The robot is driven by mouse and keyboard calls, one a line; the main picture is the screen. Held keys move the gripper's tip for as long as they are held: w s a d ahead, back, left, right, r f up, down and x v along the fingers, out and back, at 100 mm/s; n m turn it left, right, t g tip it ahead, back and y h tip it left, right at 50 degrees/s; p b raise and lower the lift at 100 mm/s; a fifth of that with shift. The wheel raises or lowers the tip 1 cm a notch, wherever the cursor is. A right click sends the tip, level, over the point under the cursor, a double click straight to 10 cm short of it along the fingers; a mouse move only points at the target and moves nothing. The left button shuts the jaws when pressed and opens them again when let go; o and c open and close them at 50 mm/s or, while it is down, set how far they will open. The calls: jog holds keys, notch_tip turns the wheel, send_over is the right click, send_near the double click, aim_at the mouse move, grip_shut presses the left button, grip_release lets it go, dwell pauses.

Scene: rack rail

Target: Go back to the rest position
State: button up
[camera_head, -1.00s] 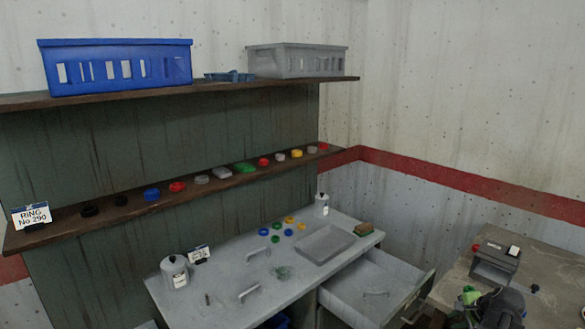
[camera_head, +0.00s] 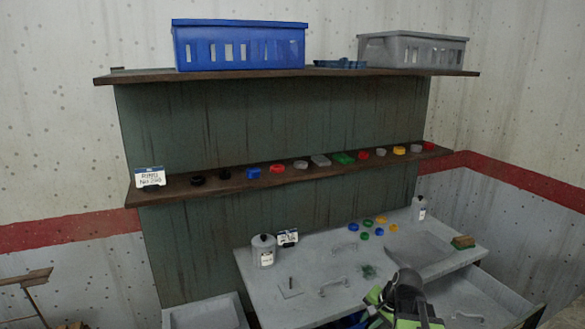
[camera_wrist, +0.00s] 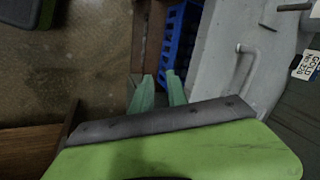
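My gripper shows in the wrist view (camera_wrist: 158,88) as two pale green fingers with a gap between them and nothing held. Beyond the fingertips are a brown floor and a blue slotted crate (camera_wrist: 178,45). In the head view my green and black arm is at the bottom, right of centre, in front of the grey workbench (camera_head: 310,300); the fingers cannot be made out there.
An open drawer (camera_head: 470,305) juts out at the lower right. A canister (camera_head: 263,252), several coloured rings (camera_head: 378,231) and a sponge (camera_head: 463,242) are on the bench. A lower shelf (camera_head: 230,186) holds more rings. A blue crate (camera_head: 240,46) and grey crate (camera_head: 412,50) stand above.

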jog(key=s+a+f+n+g, duration=0.25)
jog(key=a+n, duration=0.35)
jog(key=a, duration=0.9)
jog(key=s+n, duration=0.1)
jog(key=s+d+n+g+h, duration=0.1)
jog(key=s, duration=0.1)
jog(key=s+d+n+h, duration=0.1)
jog(key=s, duration=0.1)
jog(key=shift+f+n+g+b, duration=0.2)
jog(key=shift+n+g+b, duration=0.05)
jog(key=shift+n+b, duration=0.15)
jog(key=shift+d, duration=0.1)
